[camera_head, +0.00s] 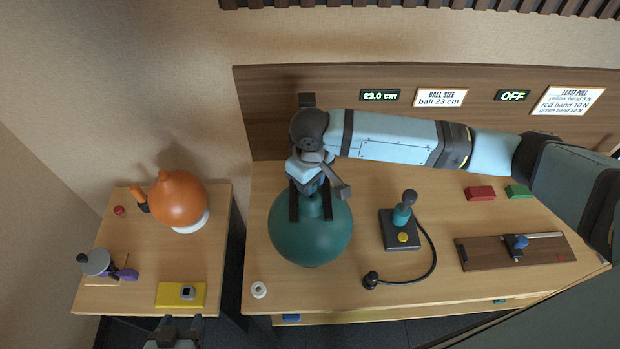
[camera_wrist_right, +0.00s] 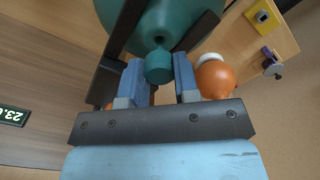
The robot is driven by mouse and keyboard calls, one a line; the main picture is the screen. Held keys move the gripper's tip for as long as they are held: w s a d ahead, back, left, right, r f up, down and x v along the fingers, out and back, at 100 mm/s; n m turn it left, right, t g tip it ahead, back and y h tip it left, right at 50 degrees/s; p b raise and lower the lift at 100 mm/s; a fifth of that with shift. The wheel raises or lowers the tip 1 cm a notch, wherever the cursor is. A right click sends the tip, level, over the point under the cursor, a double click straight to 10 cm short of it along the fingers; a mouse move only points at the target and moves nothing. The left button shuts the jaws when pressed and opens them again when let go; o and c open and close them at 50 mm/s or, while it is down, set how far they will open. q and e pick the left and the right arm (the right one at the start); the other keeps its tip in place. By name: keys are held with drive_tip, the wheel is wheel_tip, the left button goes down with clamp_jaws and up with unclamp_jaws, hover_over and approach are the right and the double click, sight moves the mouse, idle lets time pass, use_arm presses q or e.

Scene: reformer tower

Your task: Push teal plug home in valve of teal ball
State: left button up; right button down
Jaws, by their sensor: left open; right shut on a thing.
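The teal ball (camera_head: 312,240) sits near the left end of the main table, its top partly covered by my right gripper (camera_head: 311,212). In the right wrist view the ball (camera_wrist_right: 150,15) fills the top, with a small dark valve opening (camera_wrist_right: 158,40). The teal plug (camera_wrist_right: 158,68), a short cylinder, is between the blue finger pads of my right gripper (camera_wrist_right: 158,80), end-on near the valve. I cannot tell how far it is in the valve. My left gripper (camera_head: 173,333) is open and empty at the bottom edge, in front of the side table.
A pump (camera_head: 400,230) with a black hose stands right of the ball. A white ring (camera_head: 259,290) lies front left. The side table holds an orange ball (camera_head: 178,198).

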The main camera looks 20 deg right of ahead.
drive_tip(key=shift+p, duration=0.4)
idle(0.5)
drive_tip(key=shift+f, duration=0.3)
drive_tip(key=shift+f, duration=1.15)
drive_tip(key=c, duration=0.8)
unclamp_jaws()
